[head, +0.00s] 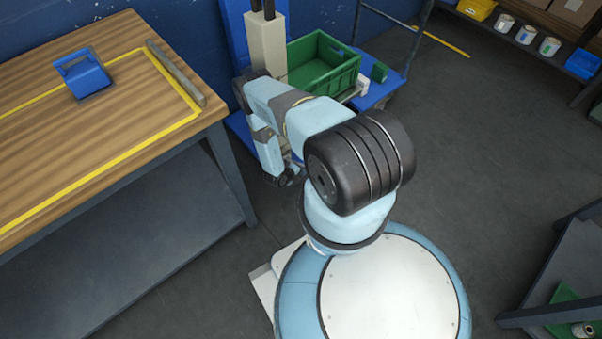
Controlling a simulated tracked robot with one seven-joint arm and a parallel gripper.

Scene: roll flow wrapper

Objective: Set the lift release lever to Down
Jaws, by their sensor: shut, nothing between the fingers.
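A lift with a blue upright frame (233,28) and a beige column (265,48) stands against the back wall, beyond my arm. I cannot pick out its release lever or the lever's setting; my arm covers part of the lift's lower front. My gripper (286,179) is only partly in view, low at the end of my bent arm, in front of the lift's base. It is shut and empty. Its fingertips are mostly hidden behind my arm, and I cannot tell whether it touches anything.
A green crate (336,75) sits beside the column, near a blue platform (388,91) with a tube handle (417,38). A wooden bench (95,150) fills the left. Shelving (545,22) stands at upper right, another rack (560,270) at lower right. The floor between is clear.

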